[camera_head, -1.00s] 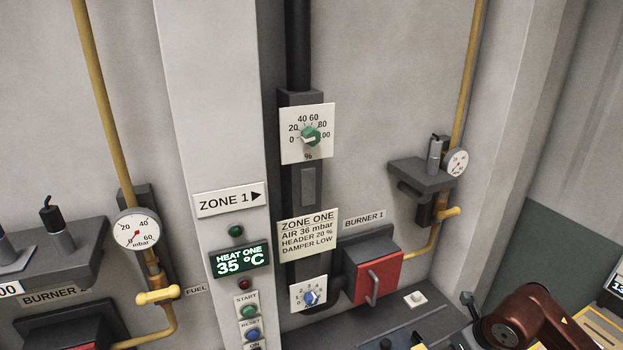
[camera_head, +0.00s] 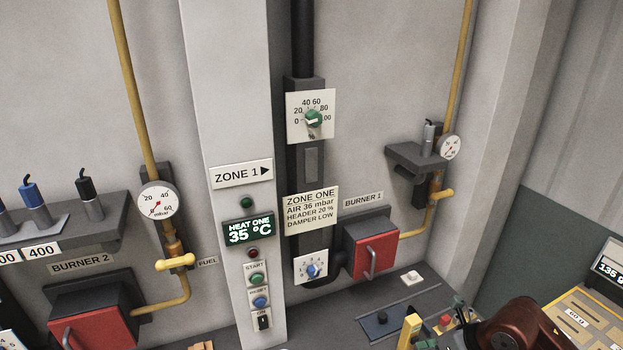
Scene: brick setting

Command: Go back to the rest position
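A dark red and black link of my own arm (camera_head: 520,328) shows at the lower right edge of the head view. Neither of my grippers shows, so I cannot see whether they are open or shut, or whether they hold anything.
Burner 1's red door (camera_head: 376,257) and Burner 2's red door (camera_head: 104,332) are shut. Yellow gas pipes (camera_head: 132,90) run up the wall. A bench with small items lies at the lower right.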

